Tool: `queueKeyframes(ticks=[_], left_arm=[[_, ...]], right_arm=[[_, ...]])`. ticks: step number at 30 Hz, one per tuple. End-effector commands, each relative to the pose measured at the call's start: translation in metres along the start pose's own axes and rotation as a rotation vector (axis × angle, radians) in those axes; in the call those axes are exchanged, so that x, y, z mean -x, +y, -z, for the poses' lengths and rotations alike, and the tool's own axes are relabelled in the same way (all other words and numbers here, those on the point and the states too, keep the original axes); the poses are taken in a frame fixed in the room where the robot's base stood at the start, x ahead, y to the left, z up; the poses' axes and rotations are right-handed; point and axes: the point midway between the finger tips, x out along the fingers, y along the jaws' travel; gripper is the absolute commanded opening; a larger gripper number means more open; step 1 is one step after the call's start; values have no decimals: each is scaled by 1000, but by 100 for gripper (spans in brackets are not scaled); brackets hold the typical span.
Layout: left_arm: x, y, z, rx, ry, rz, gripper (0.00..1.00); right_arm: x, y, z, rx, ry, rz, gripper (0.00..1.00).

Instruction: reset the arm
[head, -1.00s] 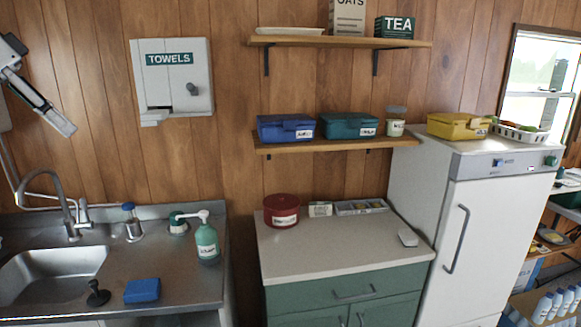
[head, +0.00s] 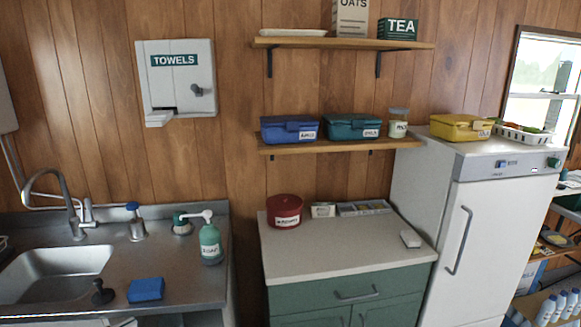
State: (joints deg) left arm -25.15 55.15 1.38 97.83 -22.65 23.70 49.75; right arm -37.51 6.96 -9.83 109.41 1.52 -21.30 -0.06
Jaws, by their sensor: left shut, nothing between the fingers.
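My left gripper (head: 124,322) shows only as a small pale piece at the bottom edge, below the front of the steel sink counter (head: 185,288). It is shut with nothing in it. Most of it and of its arm is cut off by the frame. It is apart from the blue sponge (head: 146,289) and the black plunger-like item (head: 102,293) on the counter above it. My right gripper is not in view.
A green soap bottle (head: 211,243), a curved tap (head: 45,180) and the sink basin (head: 55,270) are on the left. A red tin (head: 285,211) stands on the cabinet top (head: 330,250). The fridge (head: 455,230) is on the right. The wall below the towel dispenser (head: 177,80) is clear.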

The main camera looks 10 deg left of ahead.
Motion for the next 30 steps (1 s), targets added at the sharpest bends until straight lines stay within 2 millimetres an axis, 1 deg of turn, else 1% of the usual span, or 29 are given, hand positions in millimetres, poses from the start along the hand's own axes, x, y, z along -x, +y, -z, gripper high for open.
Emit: queueKeyframes(ticks=[1,2,3,5,6,8,9,11,12,14,15,18,21,24,30], left_arm=[[0,22,-24,21,-12,39,0],[0,33,-36,23,-24,63,0],[0,49,-52,28,-43,93,0],[1,75,-76,33,-79,133,0],[2,93,-90,40,-106,156,0],[2,122,-110,47,-152,184,0],[3,143,-122,53,-185,198,0],[4,175,-138,64,-236,212,0],[4,197,-147,69,-273,217,0],[4,228,-156,79,-321,217,0],[5,248,-162,84,-353,213,0],[4,288,-168,92,-414,195,0],[4,314,-170,97,-453,177,0],[3,327,-170,98,-471,166,0],[4,330,-171,95,-477,162,0]], right_arm=[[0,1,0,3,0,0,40],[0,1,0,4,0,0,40],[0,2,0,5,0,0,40],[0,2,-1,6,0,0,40],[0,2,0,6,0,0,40],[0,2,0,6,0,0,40],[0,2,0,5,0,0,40],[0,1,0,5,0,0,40],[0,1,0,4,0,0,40],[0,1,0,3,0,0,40],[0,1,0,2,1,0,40],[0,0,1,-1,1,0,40],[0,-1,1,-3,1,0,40],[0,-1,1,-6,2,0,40],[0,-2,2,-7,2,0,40]])
